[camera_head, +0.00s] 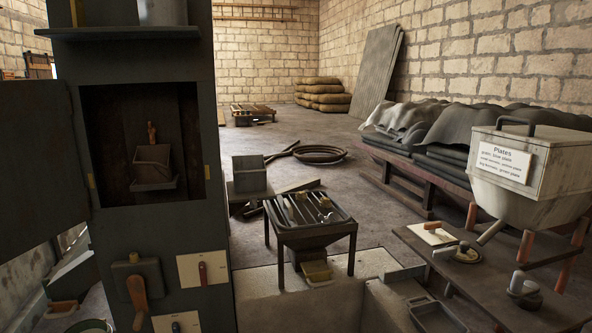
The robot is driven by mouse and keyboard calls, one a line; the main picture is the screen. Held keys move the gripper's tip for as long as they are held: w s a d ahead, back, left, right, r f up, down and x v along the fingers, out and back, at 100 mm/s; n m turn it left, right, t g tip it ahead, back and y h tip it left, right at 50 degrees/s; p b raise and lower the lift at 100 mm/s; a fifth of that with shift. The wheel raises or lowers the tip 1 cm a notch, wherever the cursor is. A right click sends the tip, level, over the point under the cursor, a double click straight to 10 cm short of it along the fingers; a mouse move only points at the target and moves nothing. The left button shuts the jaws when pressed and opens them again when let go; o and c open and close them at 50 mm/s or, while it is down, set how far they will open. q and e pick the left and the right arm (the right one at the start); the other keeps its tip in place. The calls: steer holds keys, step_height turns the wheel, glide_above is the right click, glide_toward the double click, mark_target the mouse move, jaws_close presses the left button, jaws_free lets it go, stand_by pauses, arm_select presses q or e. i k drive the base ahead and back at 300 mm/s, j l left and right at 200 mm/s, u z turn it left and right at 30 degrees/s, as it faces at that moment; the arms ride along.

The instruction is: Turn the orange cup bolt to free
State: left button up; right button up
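Neither of my grippers shows in the head view. No part is clearly marked as the orange cup bolt. An orange-brown handle (137,294) hangs, slightly tilted, below a dark box (135,275) on the lower front of the dark cabinet (215,225). Inside the cabinet's open recess, a small orange-brown upright piece (151,133) stands behind a grey cup-like bin (152,163). I cannot tell which of these, if either, is the bolt. Beside the handle is a pale plate (188,268) with a small red lever (202,273).
The cabinet door (35,165) stands open at the left. A slotted metal tray on legs (340,228) stands right of the cabinet. A low dark table (425,258) with small parts and a pale bin labelled "Plates" (545,165) are at the right.

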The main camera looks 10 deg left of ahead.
mark_target(152, 130)
steer(key=u, duration=1.2)
